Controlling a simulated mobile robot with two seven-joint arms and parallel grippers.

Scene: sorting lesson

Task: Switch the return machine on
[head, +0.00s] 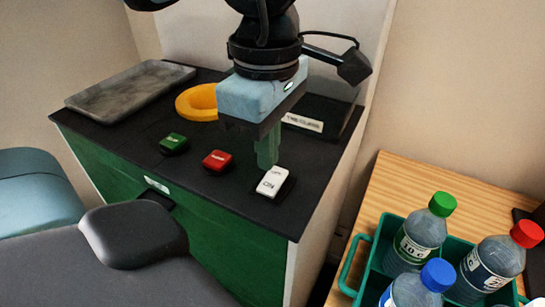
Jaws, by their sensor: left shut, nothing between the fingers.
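The return machine (240,239) is a green-fronted cabinet with a black top. A white rocker switch (273,182) lettered "ON" on its near part sits near the top's front right edge. A red button (217,160) and a green button (174,143) lie to its left. My left gripper (267,162), with a pale blue body and green fingers, points down just behind the switch. Its fingers are shut and empty, with the tips close to the switch's far end; I cannot tell whether they touch it. My right gripper is not in view.
A yellow ring (197,102) and a grey tray (129,90) are at the back of the black top. A dark box with a white label (302,122) stands behind my gripper. At right, a wooden table (408,187) holds a green crate (367,264) with capped bottles (420,238).

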